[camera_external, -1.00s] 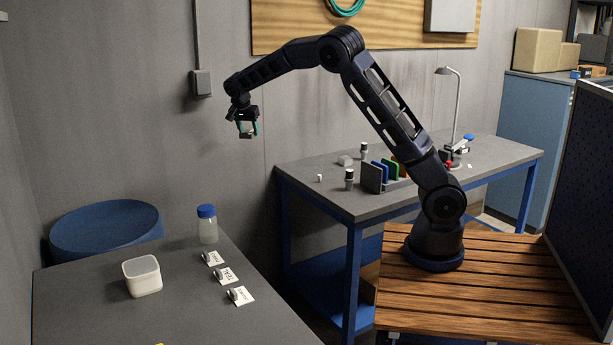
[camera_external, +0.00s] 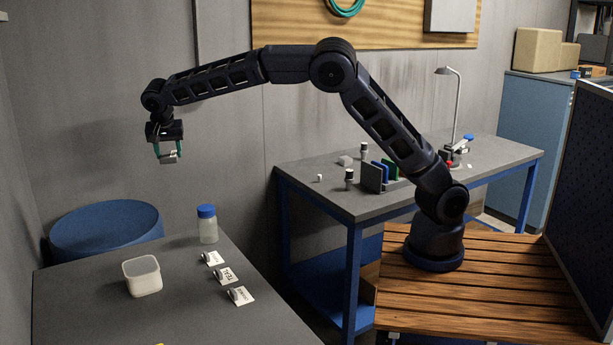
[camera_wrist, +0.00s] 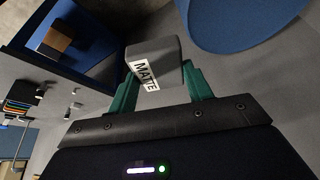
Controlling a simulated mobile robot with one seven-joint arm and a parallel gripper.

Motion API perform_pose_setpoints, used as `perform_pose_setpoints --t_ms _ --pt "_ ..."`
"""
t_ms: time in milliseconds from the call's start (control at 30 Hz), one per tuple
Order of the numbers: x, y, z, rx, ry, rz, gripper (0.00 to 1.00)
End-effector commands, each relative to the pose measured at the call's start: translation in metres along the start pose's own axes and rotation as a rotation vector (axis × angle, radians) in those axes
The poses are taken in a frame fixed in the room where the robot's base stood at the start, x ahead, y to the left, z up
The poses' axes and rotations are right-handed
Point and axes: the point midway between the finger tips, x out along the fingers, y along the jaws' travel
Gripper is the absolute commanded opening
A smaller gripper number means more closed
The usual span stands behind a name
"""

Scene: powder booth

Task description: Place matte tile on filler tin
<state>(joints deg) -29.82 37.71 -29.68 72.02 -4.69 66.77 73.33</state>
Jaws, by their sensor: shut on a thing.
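The matte tile (camera_wrist: 160,60) is a grey block with a white "MATTE" label. My gripper (camera_wrist: 160,82) is shut on it, with a teal finger on each side; the label faces the wrist camera. In the external view my gripper (camera_external: 167,150) points down and holds the tile (camera_external: 169,158) high above the near table's back edge, apart from everything.
The near table (camera_external: 90,300) also holds a blue-capped bottle (camera_external: 207,225) and several label cards (camera_external: 226,275) on the right. A blue drum (camera_external: 105,228) stands behind it.

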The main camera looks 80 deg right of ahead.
Motion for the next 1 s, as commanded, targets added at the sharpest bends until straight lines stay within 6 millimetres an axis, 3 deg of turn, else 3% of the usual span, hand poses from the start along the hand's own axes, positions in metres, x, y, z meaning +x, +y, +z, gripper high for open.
perform_pose_setpoints --t_ms 33,300,600,800,1000 --pt "-0.011 -0.01 0.021 -0.025 -0.001 -0.011 0.27" --pt "-0.065 -0.047 0.12 -0.14 -0.003 -0.061 0.27" --pt "-0.122 -0.068 0.229 -0.259 -0.008 -0.113 0.27" --pt "-0.145 -0.071 0.273 -0.307 -0.01 -0.132 0.27" --pt "-0.146 -0.072 0.291 -0.323 -0.01 -0.136 0.27"
